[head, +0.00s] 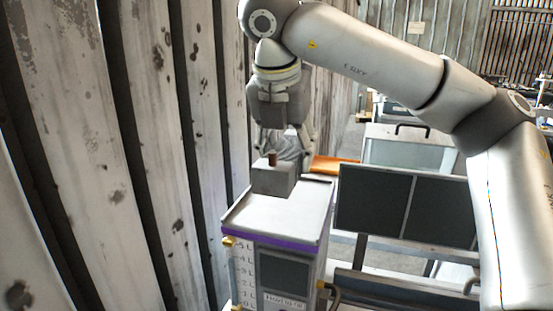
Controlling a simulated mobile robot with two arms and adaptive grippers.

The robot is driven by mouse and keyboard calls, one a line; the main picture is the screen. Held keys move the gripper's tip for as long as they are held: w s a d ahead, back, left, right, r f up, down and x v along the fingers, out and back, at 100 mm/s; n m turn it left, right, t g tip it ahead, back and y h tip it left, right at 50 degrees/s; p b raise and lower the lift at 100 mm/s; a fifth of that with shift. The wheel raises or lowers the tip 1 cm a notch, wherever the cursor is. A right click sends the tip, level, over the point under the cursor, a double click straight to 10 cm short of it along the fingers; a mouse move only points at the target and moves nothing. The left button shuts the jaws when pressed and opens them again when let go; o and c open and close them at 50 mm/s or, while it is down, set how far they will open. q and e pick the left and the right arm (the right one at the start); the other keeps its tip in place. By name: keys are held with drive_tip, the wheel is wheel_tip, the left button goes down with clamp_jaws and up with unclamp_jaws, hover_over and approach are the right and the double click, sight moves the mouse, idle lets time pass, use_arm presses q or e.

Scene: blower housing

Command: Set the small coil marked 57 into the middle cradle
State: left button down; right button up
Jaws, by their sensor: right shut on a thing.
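My right gripper (285,137) points down over the far part of a cabinet top. Its fingers are shut on a silvery, coil-like thing (288,147), partly hidden by the fingers and a grey block. I cannot read a number on it. The grey block (272,180) stands on the cabinet top in front of the gripper, and a small brown cylinder (272,159) stands up at its top. Whether the gripper touches the block I cannot tell. I cannot make out a middle cradle. My left gripper is not in view.
The cabinet (283,225) has a light top with a purple edge; its front part is bare. A corrugated, stained wall (100,150) rises close on the left. Dark panels (405,207) stand to the right. An orange sheet (335,165) lies behind.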

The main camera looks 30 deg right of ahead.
sight(299, 154)
drive_tip(key=s, duration=0.1)
drive_tip(key=s+r, duration=0.1)
drive_tip(key=s, duration=0.1)
drive_tip(key=shift+s+a+r, duration=0.1)
drive_tip(key=shift+s+r, duration=0.25)
drive_tip(key=shift+r, duration=0.05)
drive_tip(key=shift+s+r, duration=0.1)
drive_tip(key=shift+r, duration=0.05)
wheel_tip(299, 154, up, 4)
drive_tip(key=p, duration=0.3)
drive_tip(key=shift+s+p, duration=0.1)
drive_tip(key=shift+p, duration=0.25)
